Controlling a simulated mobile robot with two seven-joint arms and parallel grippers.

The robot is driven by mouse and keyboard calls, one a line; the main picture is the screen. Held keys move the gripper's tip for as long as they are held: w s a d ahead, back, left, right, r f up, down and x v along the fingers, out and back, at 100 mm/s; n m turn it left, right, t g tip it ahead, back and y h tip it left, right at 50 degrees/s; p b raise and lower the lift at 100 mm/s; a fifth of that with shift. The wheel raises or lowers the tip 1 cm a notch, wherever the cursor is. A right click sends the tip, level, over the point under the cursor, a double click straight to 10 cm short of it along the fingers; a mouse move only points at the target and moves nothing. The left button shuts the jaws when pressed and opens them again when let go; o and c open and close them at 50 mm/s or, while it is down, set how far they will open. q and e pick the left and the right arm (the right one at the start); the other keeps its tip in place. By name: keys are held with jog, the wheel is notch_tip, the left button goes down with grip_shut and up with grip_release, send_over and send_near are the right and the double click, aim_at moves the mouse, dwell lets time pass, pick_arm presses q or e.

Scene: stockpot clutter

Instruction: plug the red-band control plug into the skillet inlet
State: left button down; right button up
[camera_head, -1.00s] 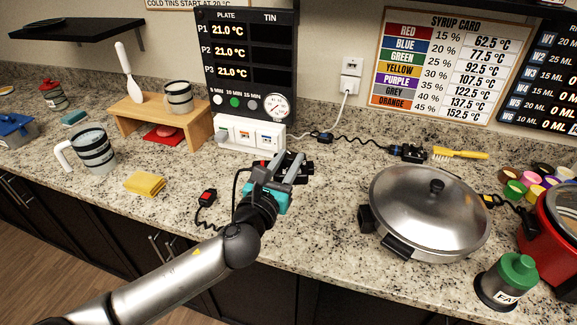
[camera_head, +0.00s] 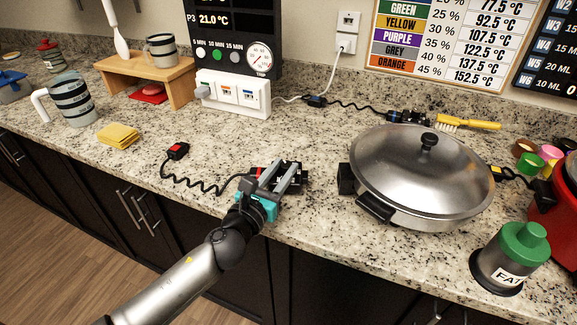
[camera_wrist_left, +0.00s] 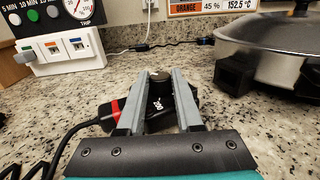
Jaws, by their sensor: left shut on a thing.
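The red-band control plug (camera_wrist_left: 158,92) is a black body with a red band (camera_wrist_left: 116,108) and a cord leaving its left side in the left wrist view. My left gripper (camera_head: 283,176) is shut on it, over the counter left of the skillet. The plug (camera_head: 263,171) is partly hidden by the fingers in the head view. The steel skillet (camera_head: 412,214) has a domed lid with a black knob. A black block (camera_head: 346,179) on its left side faces the gripper, with a gap between; whether it is the inlet I cannot tell. My right gripper is not in view.
A red-button switch (camera_head: 178,151) lies on the plug's coiled cord. Another black plug (camera_head: 405,117) and a yellow brush (camera_head: 468,124) lie behind the skillet. A yellow-band plug (camera_head: 496,173) is at its right. A green-topped canister (camera_head: 512,255) stands front right. A yellow sponge (camera_head: 118,135) lies left.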

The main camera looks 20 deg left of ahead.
aim_at(298, 177)
pick_arm(q)
jog(key=shift+a, duration=0.1)
jog(key=shift+d, duration=0.2)
jog(key=shift+w+d+p, duration=0.25)
jog(key=shift+w+d, duration=0.05)
jog(key=shift+d, duration=0.45)
jog(key=shift+w+d+p, duration=0.2)
jog(key=shift+w+d, duration=0.05)
jog(key=shift+d, duration=0.5)
jog(key=shift+w+d, duration=0.2)
jog(key=shift+d, duration=0.35)
jog(key=shift+w+d, duration=0.15)
jog(key=shift+d, duration=0.4)
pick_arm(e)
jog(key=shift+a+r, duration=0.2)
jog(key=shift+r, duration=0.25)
pick_arm(q)
jog(key=shift+p, duration=0.35)
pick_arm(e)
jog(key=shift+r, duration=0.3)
pick_arm(q)
jog(key=shift+w+d, duration=0.2)
jog(key=shift+d, duration=0.4)
jog(key=shift+w+d, duration=0.2)
jog(key=shift+d, duration=0.4)
